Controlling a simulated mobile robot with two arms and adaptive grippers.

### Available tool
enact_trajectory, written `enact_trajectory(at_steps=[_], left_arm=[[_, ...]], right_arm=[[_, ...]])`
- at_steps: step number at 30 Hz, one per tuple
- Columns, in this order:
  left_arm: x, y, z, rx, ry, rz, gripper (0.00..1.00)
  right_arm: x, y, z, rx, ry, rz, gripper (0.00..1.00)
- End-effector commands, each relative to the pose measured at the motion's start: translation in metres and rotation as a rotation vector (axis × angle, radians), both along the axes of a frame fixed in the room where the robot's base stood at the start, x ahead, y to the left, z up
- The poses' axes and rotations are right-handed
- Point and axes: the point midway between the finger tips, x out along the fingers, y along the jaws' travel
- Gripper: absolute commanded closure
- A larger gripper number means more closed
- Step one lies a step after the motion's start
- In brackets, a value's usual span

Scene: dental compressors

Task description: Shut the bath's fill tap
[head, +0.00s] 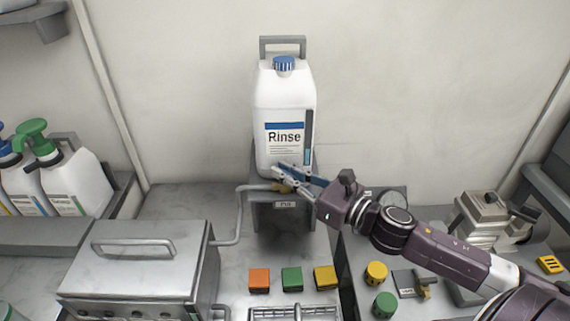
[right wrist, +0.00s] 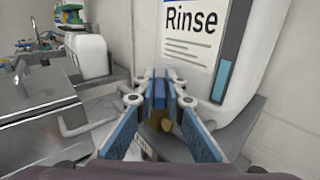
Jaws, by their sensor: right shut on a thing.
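The white Rinse jug (head: 284,105) with a blue cap stands on a grey stand (head: 290,218). A small brass tap (head: 284,188) sits at the stand's front, below the jug; it also shows partly in the right wrist view (right wrist: 160,121), mostly hidden between my fingers. A grey pipe (head: 239,212) runs from there down towards the metal bath (head: 140,265), whose handled lid is down. My right gripper (head: 282,173) is at the tap, fingertips (right wrist: 157,90) close together, shut on the tap's handle. The handle's exact angle is hidden. My left gripper is out of view.
Orange (head: 259,280), green (head: 292,279) and yellow (head: 325,278) blocks lie on the counter before the stand. The wall is close behind the jug.

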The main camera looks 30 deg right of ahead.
Motion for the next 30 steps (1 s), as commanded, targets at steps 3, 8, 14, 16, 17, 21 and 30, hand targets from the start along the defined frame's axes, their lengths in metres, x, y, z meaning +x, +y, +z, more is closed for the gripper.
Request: enact_trajectory(at_steps=[3,8,14,16,17,21,30], left_arm=[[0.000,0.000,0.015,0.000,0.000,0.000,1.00],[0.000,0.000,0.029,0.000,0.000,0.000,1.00],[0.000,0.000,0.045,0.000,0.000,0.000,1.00],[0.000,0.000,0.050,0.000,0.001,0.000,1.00],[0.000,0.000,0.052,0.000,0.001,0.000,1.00],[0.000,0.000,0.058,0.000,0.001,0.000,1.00],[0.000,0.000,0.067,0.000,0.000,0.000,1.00]], right_arm=[[0.000,0.002,0.006,0.008,-0.002,-0.111,1.00],[0.000,0.003,0.006,0.009,-0.001,-0.264,1.00],[0.001,0.002,0.006,0.011,0.000,-0.452,1.00],[0.001,0.002,0.005,0.009,0.001,-0.514,1.00],[0.001,0.002,0.005,0.008,0.001,-0.539,1.00],[0.001,0.002,0.003,0.006,0.002,-0.646,1.00],[0.001,0.001,0.002,0.001,0.000,-0.802,1.00]])
